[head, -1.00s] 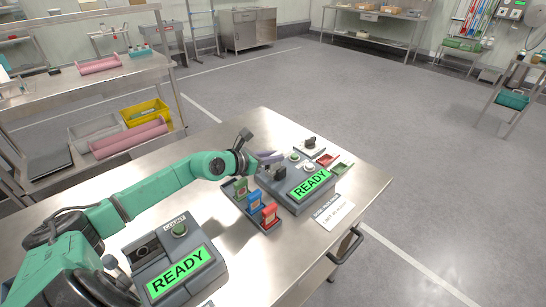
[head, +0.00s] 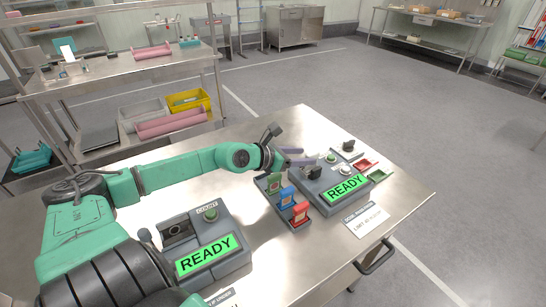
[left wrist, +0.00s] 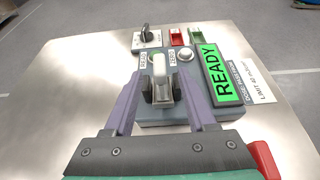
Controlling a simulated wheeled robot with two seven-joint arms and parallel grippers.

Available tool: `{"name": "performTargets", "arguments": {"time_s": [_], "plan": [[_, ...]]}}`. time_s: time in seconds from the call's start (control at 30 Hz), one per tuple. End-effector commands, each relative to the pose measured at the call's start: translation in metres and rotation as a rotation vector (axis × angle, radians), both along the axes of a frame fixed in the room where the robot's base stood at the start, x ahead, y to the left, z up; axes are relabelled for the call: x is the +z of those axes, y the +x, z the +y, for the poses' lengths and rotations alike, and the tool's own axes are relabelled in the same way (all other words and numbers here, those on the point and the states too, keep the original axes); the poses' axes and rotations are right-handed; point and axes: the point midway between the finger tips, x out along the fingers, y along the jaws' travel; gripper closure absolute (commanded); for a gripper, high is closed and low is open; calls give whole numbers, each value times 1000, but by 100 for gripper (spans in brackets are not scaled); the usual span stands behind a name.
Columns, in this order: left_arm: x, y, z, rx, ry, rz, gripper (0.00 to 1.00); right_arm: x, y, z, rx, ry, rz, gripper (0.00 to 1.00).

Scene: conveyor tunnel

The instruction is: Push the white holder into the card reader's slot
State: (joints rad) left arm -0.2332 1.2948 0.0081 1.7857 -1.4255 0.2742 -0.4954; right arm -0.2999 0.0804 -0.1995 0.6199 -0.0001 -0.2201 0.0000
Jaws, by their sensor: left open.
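The card reader (head: 333,186) is a grey box with a green READY screen near the table's far right corner. In the left wrist view (left wrist: 220,80) it lies ahead, with READ and ZERO labels. The white holder (left wrist: 159,64) stands on the reader between my left fingers. How deep it sits in the slot is hidden. My left gripper (head: 306,158) is open over the reader, its purple fingers on either side of the holder (left wrist: 160,88). Whether they touch it I cannot tell. My right gripper is out of view.
A rack with green, blue and red holders (head: 287,201) stands just left of the reader. A second READY device (head: 200,245), labelled COUNT, is nearer. A black knob (head: 348,146) and red and green trays (head: 372,170) lie beyond the reader.

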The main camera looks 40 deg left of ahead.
Motion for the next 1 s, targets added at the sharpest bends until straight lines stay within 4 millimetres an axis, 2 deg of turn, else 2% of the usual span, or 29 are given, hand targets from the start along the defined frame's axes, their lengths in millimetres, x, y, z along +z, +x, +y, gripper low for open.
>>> {"name": "performTargets", "arguments": {"time_s": [0.3,0.43,0.6,0.7,1.0], "plan": [[11,-22,8,1,2,4,44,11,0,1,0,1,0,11],[27,-47,17,7,-6,2,44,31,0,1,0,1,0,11],[36,-79,29,5,-3,1,44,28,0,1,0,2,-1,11],[42,-91,33,3,-1,0,44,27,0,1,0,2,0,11],[45,-96,35,1,4,0,44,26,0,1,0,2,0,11]]}}
